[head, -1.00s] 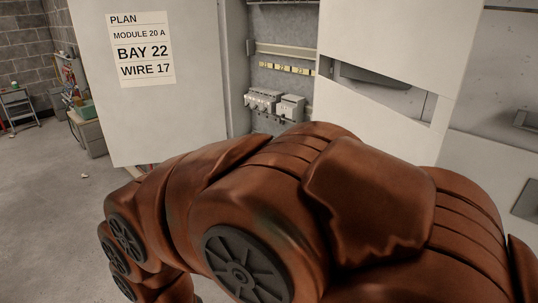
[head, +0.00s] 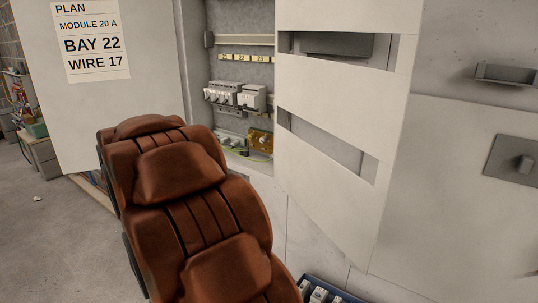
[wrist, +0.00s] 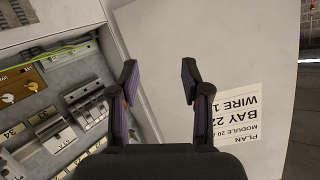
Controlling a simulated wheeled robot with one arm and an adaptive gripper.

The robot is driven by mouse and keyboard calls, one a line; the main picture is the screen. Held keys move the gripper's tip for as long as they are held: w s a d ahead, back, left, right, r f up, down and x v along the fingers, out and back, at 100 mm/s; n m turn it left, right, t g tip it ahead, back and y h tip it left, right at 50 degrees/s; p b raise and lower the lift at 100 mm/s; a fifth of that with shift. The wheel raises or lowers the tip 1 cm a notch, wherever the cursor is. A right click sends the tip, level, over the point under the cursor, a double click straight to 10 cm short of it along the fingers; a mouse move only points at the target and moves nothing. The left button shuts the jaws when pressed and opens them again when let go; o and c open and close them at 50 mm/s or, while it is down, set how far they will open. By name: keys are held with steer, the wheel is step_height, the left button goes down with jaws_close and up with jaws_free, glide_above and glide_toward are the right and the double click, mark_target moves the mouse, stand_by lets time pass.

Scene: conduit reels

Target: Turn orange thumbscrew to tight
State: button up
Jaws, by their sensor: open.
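A small orange thumbscrew (wrist: 32,86) shows at the left edge of the wrist view, on a brown-orange block (wrist: 20,80) inside the open cabinet. A pale round knob (wrist: 8,98) sits beside it. In the head view the block (head: 260,140) is at the lower right of the cabinet interior; the thumbscrew is too small to make out there. My gripper (wrist: 159,78) is open and empty in the wrist view, in front of the cabinet door and well to the right of the thumbscrew. My arm hides the gripper in the head view.
The open door (head: 75,105) carries a plan sign (head: 92,40). Grey modules (head: 238,95) sit on a rail above the block, and a green-yellow wire (wrist: 42,58) runs near it. White panels (head: 340,110) flank the opening. A blue bin (head: 330,291) stands low in front.

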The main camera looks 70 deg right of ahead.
steer(key=s+d+m+g+h+b, duration=0.1)
steer(key=s+d+m+g+h, duration=0.15)
steer(key=d, duration=0.45)
steer(key=m+g+h+b, duration=0.3)
steer(key=m+g+h, duration=0.2)
steer(key=m+g, duration=0.5)
glide_toward(273, 154)
steer(key=d+r+n+g, duration=0.2)
steer(key=d+r, duration=0.1)
steer(key=r, duration=0.1)
steer(key=shift+t, duration=0.25)
steer(key=shift+f+x, duration=0.2)
steer(key=shift+x, duration=3.25)
jaws_close()
